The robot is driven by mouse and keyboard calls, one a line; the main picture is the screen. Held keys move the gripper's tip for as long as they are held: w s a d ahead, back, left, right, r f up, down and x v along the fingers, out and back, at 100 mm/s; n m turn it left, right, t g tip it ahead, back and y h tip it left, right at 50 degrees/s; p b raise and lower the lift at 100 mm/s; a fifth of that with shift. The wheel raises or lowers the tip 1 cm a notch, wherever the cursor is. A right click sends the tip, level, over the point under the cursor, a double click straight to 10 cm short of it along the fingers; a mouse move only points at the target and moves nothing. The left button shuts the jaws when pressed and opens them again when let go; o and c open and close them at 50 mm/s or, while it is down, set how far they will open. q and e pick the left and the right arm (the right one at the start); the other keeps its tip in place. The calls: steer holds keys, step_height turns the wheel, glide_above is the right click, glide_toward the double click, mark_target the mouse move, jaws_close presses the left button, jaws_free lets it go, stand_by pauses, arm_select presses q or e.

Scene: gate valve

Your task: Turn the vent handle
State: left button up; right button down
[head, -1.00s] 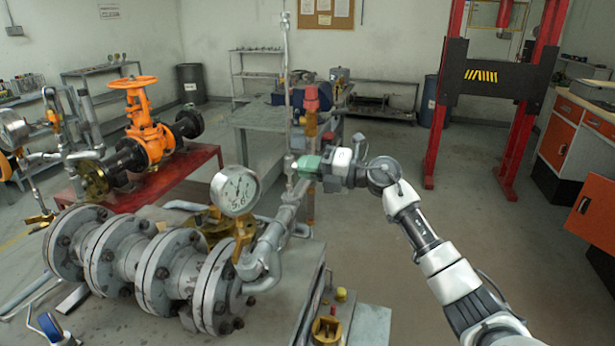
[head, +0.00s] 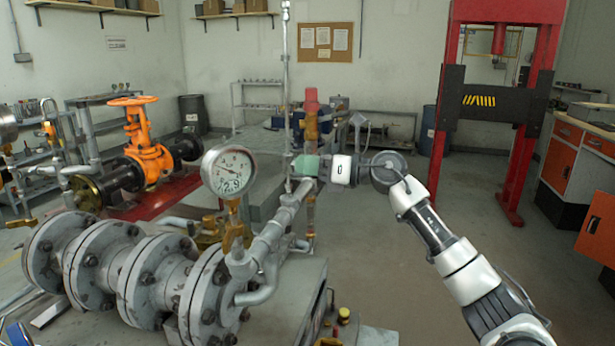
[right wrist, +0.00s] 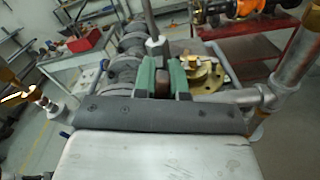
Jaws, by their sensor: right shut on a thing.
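My right gripper (head: 306,165), with green fingertips, is at the pipework beside the thin vertical pipe (head: 287,90), behind and right of the gauge. In the right wrist view the green fingers (right wrist: 163,82) are shut on a small brownish piece (right wrist: 162,86), which I take to be the vent handle. The fingers hide most of it in the head view. My left gripper is not in view.
A brass valve with a red top (head: 311,103) stands just behind the right gripper. An orange gate valve (head: 146,145) sits on a red stand at the left. A red press frame (head: 448,110) stands at the right. The floor right of the bench is clear.

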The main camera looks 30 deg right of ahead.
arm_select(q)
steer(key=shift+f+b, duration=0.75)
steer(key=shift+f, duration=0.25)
arm_select(e)
steer(key=shift+f+n, duration=0.2)
steer(key=shift+n, duration=1)
steer(key=c, duration=1.2)
jaws_free()
steer(key=shift+r, duration=0.15)
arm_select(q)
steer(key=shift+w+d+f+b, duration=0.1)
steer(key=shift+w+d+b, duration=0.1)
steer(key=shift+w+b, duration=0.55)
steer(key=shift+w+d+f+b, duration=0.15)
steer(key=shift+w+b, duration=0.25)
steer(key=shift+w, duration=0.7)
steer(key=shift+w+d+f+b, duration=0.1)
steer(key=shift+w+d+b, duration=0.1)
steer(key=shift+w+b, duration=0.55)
arm_select(e)
steer(key=shift+v, duration=5.45)
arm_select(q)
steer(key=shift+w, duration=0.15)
